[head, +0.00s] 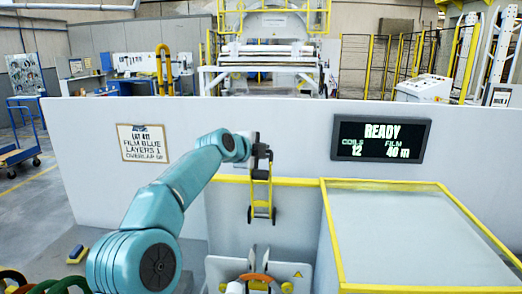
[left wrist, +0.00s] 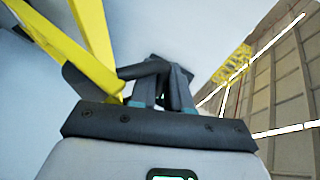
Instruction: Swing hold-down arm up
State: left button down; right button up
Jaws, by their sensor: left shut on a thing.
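The hold-down arm (head: 272,196) is a narrow yellow frame with a dark cross-piece and dark ends at its bottom. It shows upright in front of the pale wall. My left gripper (head: 262,152) is at its top end. In the left wrist view the yellow bars (left wrist: 92,32) of the arm run up on the left, and my left gripper's dark fingers (left wrist: 160,82) are closed on a dark part of it. The fingers hide most of the gripped part. My right gripper is in neither view.
A yellow-edged grey box (head: 400,235) stands at the right. A pale machine with dark upright plates and an orange-brown curved part (head: 255,278) is below the arm. A READY display (head: 380,139) and a lot sign (head: 143,143) are on the low wall (head: 290,120).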

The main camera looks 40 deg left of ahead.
pick_arm(q)
jog(key=shift+f, duration=0.15)
jog(key=c, duration=1.2)
grip_release()
jog(key=shift+w, duration=0.1)
jog(key=shift+o, duration=0.2)
